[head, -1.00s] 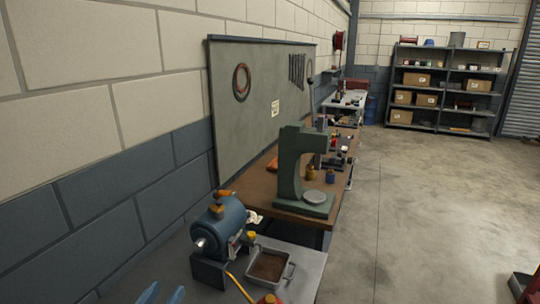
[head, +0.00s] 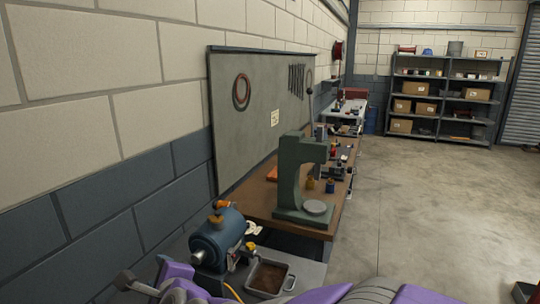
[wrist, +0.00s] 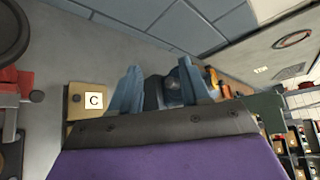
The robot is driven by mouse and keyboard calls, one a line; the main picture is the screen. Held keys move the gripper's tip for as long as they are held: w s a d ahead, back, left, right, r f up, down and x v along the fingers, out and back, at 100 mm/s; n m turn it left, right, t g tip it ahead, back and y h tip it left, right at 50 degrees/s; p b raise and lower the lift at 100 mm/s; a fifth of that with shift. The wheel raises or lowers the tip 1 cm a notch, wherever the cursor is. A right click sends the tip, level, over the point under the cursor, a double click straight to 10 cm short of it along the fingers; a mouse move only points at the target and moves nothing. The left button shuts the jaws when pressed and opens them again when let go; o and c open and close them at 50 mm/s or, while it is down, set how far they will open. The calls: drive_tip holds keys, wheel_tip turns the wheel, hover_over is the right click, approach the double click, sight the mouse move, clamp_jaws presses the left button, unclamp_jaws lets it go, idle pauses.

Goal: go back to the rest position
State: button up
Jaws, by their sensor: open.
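My gripper (wrist: 158,88) shows in the wrist view as two blue fingers, spread apart with nothing between them. A blue machine body stands beyond the fingers, partly hidden by them. In the head view my purple and grey arm crosses the bottom edge, in front of the near bench. My fingers are not clearly visible there. A blue rounded machine (head: 214,240) with an orange top part stands on the near grey bench, its lower part partly covered by my arm.
A metal tray (head: 270,277) sits right of the blue machine. A green press (head: 293,180) stands on the brown bench behind. In the wrist view, a tan block marked C (wrist: 92,101) lies left of my fingers. Open floor (head: 425,215) lies to the right.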

drive_tip(key=s+d+f+n+g+h, duration=0.3)
drive_tip(key=s+d, duration=0.6)
drive_tip(key=d, duration=0.3)
drive_tip(key=s+d+f+n+g+h, duration=0.2)
drive_tip(key=s+d+f+n+g, duration=0.3)
drive_tip(key=s+d+n, duration=0.3)
drive_tip(key=s+d+f+n+g+h, duration=0.3)
drive_tip(key=s+d+n, duration=0.3)
drive_tip(key=s+d, duration=0.4)
drive_tip(key=d+f+g, duration=0.1)
drive_tip(key=d, duration=0.5)
drive_tip(key=shift+f+g+h, duration=0.15)
drive_tip(key=shift+g+h, duration=0.15)
drive_tip(key=shift+g, duration=0.1)
drive_tip(key=shift+s, duration=0.1)
